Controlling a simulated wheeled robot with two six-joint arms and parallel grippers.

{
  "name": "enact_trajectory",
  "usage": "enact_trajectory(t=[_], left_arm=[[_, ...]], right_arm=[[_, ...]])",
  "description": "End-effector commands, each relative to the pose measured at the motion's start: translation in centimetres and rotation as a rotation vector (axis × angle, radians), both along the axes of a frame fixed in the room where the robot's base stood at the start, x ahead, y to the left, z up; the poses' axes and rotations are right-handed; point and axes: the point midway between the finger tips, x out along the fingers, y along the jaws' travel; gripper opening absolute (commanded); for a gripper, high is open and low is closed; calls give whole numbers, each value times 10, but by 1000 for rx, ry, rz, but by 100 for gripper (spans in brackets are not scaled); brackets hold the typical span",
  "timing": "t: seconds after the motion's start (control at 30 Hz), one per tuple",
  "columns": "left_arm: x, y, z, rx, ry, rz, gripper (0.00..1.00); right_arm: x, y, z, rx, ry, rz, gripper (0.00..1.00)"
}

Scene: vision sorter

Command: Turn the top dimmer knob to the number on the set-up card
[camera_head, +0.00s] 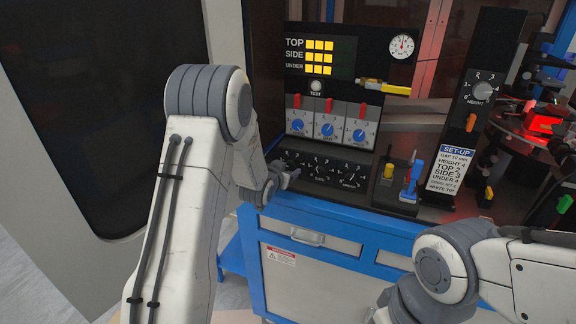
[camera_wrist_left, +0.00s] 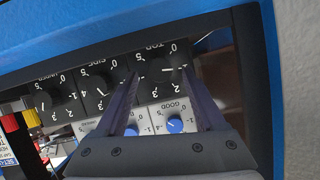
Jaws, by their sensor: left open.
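The black dimmer panel (camera_head: 325,170) lies on the blue bench below three blue-knobbed modules. My left gripper (camera_head: 291,173) is at its left end, over the top dimmer. In the left wrist view the picture is upside down, and the top dimmer knob (camera_wrist_left: 163,70) lies between the two open fingers (camera_wrist_left: 163,82). Its label and white numbers show around it, but I cannot tell its exact setting or whether the fingers touch it. The set-up card (camera_head: 450,168) stands at the right and reads TOP 2, SIDE 3, UNDER 4. My right gripper is out of view.
A display (camera_head: 320,57) shows lit yellow squares for TOP, SIDE and UNDER. The side dimmer (camera_wrist_left: 103,85) and under dimmer sit next to the top one. A blue-and-yellow tool stand (camera_head: 410,180) and a height post (camera_head: 485,90) stand to the right.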

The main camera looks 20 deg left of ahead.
Motion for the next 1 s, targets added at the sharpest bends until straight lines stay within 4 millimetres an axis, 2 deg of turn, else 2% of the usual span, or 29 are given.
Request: enact_trajectory(t=[0.2, 0.5, 0.57, 0.6, 0.7, 1.0], left_arm=[[19, 1, -7, 0, 1, 0, 71], [22, 1, -9, -1, 1, 1, 71], [22, 1, -9, -1, 1, 1, 52], [21, 1, -9, -1, 1, 1, 37], [21, 1, -9, -1, 1, 1, 0], [21, 0, -10, 23, -2, 1, 0]], right_arm=[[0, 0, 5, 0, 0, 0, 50], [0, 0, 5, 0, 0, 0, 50], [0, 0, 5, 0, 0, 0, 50], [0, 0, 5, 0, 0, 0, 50], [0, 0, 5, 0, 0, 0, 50], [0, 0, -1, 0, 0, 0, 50]])
